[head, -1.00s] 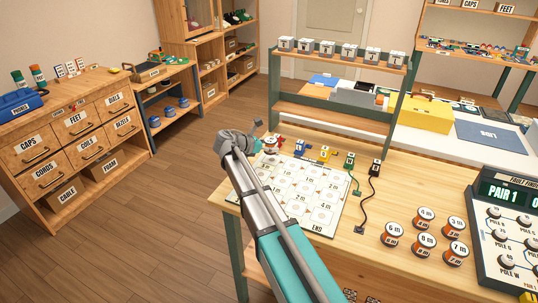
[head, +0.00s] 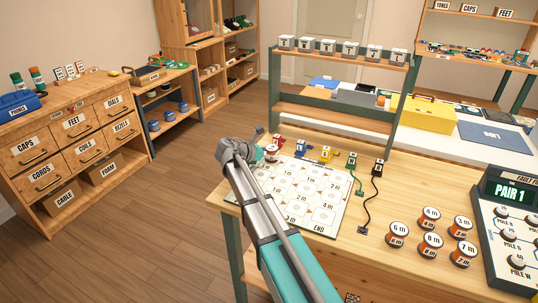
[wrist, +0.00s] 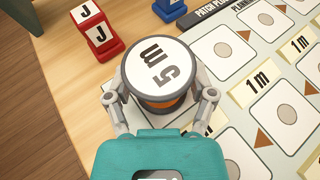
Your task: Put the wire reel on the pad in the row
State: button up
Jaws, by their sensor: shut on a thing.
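The wire reel (wrist: 160,72) has a white top marked "5 m" and an orange winding. It is upright in the wrist view, between the fingers of my gripper (wrist: 162,108), which is shut on it. It also shows small in the head view (head: 270,150), at the board's far left corner. The planning board (head: 297,212) carries white pads with grey discs, arrows and length labels. The reel is over a white pad (wrist: 187,117) at the board's corner and hides most of it. I cannot tell whether the reel touches it. A neighbouring pad (wrist: 219,51) is bare.
Other reels (head: 431,243) stand at the right, beside the test panel (head: 507,215). A black cord (head: 372,205) lies between.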

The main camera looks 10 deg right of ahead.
jog(key=o, duration=1.1)
jog(key=shift+f, duration=0.1)
jog(key=shift+r, duration=0.2)
jog(key=shift+a+r+p, duration=0.1)
jog(key=shift+a+p, duration=0.15)
jog(key=shift+p, duration=0.05)
jog(key=p+v, duration=0.3)
jog(key=v, duration=0.6)
jog(key=shift+s+a+r+p, duration=0.2)
jog(key=shift+a+r+p, duration=0.1)
jog(key=shift+p, duration=0.1)
jog(key=shift+v, duration=0.8)
jog(key=shift+f, duration=0.15)
